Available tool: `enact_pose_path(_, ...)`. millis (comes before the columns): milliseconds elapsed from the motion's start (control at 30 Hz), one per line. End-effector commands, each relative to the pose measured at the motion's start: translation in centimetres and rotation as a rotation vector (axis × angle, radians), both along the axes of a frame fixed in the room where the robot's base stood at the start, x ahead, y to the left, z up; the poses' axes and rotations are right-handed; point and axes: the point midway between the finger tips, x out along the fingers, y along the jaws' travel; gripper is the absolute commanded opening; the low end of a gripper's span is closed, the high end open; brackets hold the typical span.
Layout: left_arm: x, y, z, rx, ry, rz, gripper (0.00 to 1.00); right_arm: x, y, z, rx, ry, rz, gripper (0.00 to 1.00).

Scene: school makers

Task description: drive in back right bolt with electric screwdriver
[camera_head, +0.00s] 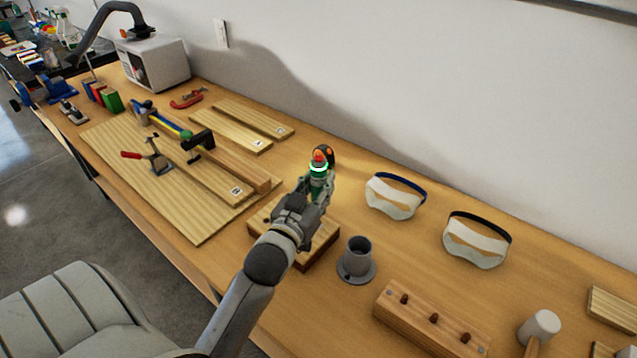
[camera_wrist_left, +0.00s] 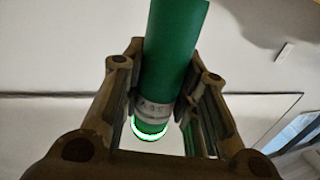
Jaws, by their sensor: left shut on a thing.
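My left gripper (camera_head: 316,188) is shut on the green electric screwdriver (camera_head: 319,170), which stands roughly upright with an orange-red top and a lit ring. The left wrist view shows the green screwdriver body (camera_wrist_left: 172,45) between both fingers, with a glowing ring near its lower part. The gripper is over a wooden block (camera_head: 322,246) on the workbench. My arm and gripper hide much of the block. The bolts and the screwdriver's tip are hidden, so I cannot tell whether the tip touches a bolt. My right gripper is not in view.
A grey round holder (camera_head: 357,259) stands just right of the block. Two pairs of goggles (camera_head: 395,197) (camera_head: 476,243) lie toward the wall. A wooden block with pegs (camera_head: 432,322) and a mallet (camera_head: 541,327) are at the front right. Boards and clamps (camera_head: 158,160) lie left.

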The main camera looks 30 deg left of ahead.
Motion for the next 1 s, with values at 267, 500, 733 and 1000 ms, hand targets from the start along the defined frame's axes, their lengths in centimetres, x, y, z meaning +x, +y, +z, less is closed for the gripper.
enact_pose_path(267,0.00,0.00,-0.35,0.000,-0.001,0.000,0.00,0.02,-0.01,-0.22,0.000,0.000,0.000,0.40)
enact_pose_path(500,-0.01,0.00,-0.52,-0.002,0.003,0.000,0.00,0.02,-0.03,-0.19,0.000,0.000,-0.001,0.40)
enact_pose_path(733,-0.02,-0.01,-0.69,-0.002,0.005,0.000,0.00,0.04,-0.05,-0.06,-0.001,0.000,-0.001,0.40)
enact_pose_path(1000,-0.04,-0.01,-0.94,-0.002,0.008,0.000,0.00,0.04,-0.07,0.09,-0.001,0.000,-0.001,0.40)
